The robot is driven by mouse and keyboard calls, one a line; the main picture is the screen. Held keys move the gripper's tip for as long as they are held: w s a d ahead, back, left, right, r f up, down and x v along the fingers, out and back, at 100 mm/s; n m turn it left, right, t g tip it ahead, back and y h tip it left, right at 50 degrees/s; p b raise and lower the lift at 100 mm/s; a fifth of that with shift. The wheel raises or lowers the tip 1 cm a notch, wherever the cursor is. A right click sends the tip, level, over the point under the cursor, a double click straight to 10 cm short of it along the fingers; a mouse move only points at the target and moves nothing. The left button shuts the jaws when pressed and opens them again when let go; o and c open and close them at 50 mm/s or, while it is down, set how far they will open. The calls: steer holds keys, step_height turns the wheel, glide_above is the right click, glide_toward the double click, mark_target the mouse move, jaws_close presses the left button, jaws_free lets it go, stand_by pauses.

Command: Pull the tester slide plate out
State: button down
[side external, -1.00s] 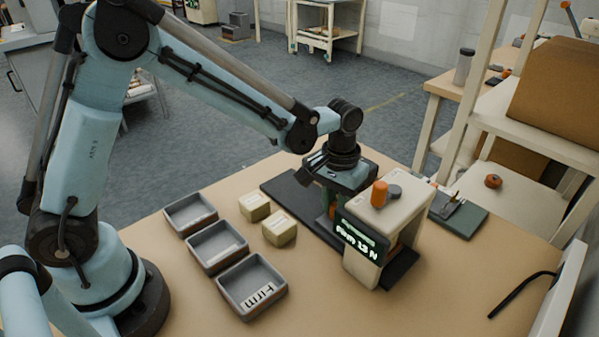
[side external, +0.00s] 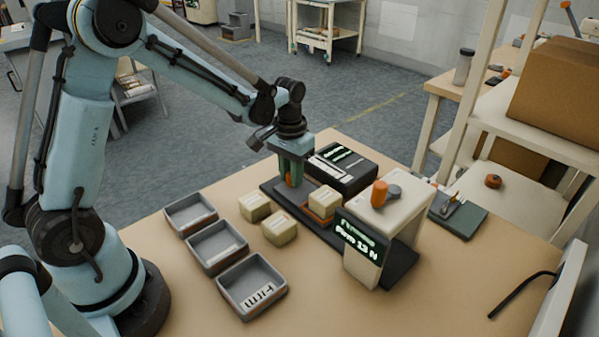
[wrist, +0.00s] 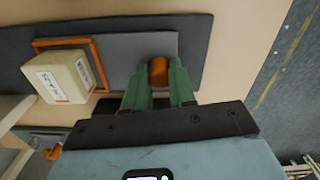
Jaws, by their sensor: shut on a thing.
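The tester (side external: 398,213) is a cream housing with a lit green display and an orange knob on top, standing over a dark base. The slide plate is grey with an orange frame (wrist: 99,48) and lies on the dark base, outside the housing. A cream block (side external: 324,201) with a label sits in the frame; it also shows in the wrist view (wrist: 58,78). My gripper (side external: 291,183) is shut on the plate's orange handle (wrist: 159,72), its green fingers on either side of it in the wrist view. The plate's far edge is partly hidden by the block.
Two labelled cream blocks (side external: 254,206) (side external: 279,229) lie left of the base. Three grey trays (side external: 216,246) stand in a row further left. A black box with a display (side external: 343,166) is behind the base. Bare table lies in front.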

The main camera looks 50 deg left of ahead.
steer(key=shift+d, duration=0.1)
steer(key=c, duration=0.9)
jaws_free()
step_height(320, 180, up, 12)
steer(key=shift+r, duration=0.1)
steer(key=s+d+t, duration=0.1)
steer(key=s+t, duration=0.1)
steer(key=s, duration=0.2)
steer(key=s+d+m+t, duration=0.1)
steer(key=s+t, duration=0.1)
steer(key=s, duration=0.2)
steer(key=s+d+t, duration=0.2)
steer(key=s+t, duration=0.1)
steer(key=s, duration=0.1)
steer(key=shift+s+f+m, duration=0.1)
steer(key=shift+f+m, duration=0.3)
